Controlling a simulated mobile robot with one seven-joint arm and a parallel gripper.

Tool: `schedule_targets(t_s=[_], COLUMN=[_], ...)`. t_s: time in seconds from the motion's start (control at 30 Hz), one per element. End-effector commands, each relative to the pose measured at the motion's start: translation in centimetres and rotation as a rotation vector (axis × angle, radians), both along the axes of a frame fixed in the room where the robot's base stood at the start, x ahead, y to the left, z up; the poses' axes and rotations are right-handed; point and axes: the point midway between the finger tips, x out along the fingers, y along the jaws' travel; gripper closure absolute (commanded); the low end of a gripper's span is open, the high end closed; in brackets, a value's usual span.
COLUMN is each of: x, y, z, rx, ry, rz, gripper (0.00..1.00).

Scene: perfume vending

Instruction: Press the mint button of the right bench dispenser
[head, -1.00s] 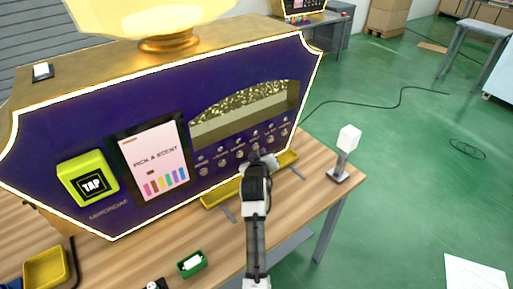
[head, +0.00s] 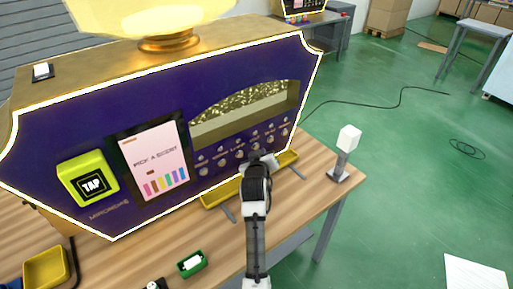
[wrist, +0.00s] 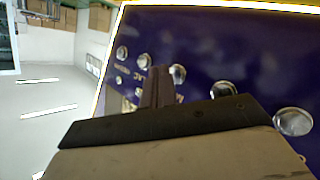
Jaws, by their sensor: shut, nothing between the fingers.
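The purple dispenser (head: 150,95) with a white-lit, gold-trimmed edge stands on the wooden bench. Rows of round silver buttons (head: 222,153) run under its window, and their labels are too small to read, so I cannot tell which is mint. My gripper (head: 262,160) is in front of the right half of the rows and hides some buttons. In the wrist view my gripper (wrist: 159,75) is shut and empty, its tips between two buttons, one at the left (wrist: 144,61) and one at the right (wrist: 178,75). I cannot tell whether the tips touch the panel.
A screen reading "PICK A SCENT" (head: 155,160) and a yellow TAP box (head: 88,178) are at the left of the panel. A yellow tray (head: 220,193) lies under the buttons. A white block on a stand (head: 348,140) is at the bench's right end. A green box (head: 192,264) is in front.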

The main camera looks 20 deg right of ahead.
Motion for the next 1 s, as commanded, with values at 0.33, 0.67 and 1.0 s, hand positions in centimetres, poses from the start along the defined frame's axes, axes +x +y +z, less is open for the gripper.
schedule_targets(t_s=[0.33,0.67,1.0], x=[0.00,0.75,0.82], y=[0.00,0.32,0.30], z=[0.00,0.03,0.01], rx=[0.000,-0.002,0.000], ry=[0.000,0.000,0.000], rz=[0.000,0.002,0.000], gripper=[1.00,1.00,1.00])
